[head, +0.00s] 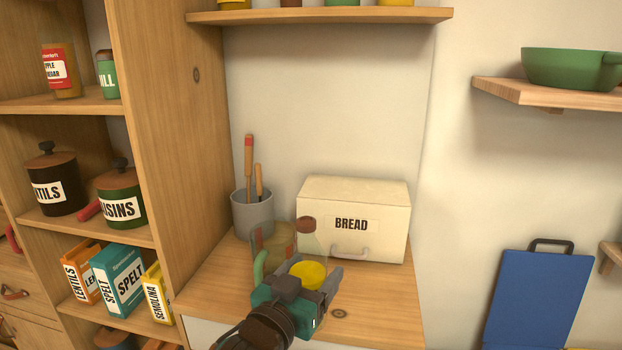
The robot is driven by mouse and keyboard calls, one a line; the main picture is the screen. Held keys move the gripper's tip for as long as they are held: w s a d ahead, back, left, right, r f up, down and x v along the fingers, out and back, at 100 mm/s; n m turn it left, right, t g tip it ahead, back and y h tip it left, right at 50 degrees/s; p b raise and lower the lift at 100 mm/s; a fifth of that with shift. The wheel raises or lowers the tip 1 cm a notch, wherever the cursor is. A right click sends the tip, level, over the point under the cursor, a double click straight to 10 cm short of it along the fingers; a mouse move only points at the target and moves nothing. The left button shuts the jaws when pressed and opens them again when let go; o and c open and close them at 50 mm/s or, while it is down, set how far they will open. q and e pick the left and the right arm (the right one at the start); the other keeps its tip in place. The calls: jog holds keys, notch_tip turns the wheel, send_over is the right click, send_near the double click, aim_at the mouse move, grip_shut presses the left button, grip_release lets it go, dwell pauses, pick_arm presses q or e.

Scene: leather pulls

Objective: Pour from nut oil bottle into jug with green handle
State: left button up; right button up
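A clear bottle with a brown cap (306,223) and a yellow patch (309,272) low on it stands on the wooden counter in front of the bread box; I cannot read a label on it. Left of it is a see-through jug with a green handle (260,266), partly hidden by the bottle and my gripper. My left gripper (311,274) reaches in from the lower left, its fingers apart on either side of the bottle's lower part. I cannot tell whether they touch it. My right gripper is out of view.
A cream bread box (355,217) stands behind the bottle. A grey crock (252,213) with utensils is behind the jug. The wooden cupboard side (180,130) bounds the counter (385,305) on the left; the counter's right front is bare. A shelf (330,17) hangs above.

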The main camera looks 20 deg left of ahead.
pick_arm(q)
jog(key=w+a+r, duration=0.6)
jog(key=w+r, duration=0.4)
jog(key=r, duration=0.2)
jog(key=s+d+f+n+g+h, duration=0.1)
jog(key=d+f+n, duration=0.4)
jog(key=n, duration=0.9)
jog(key=shift+d+f+g+h, duration=0.2)
jog(key=shift+f+g+h, duration=0.3)
jog(key=shift+f+g, duration=0.25)
jog(key=shift+r+n, duration=0.55)
jog(key=shift+n, duration=0.15)
dwell(0.9)
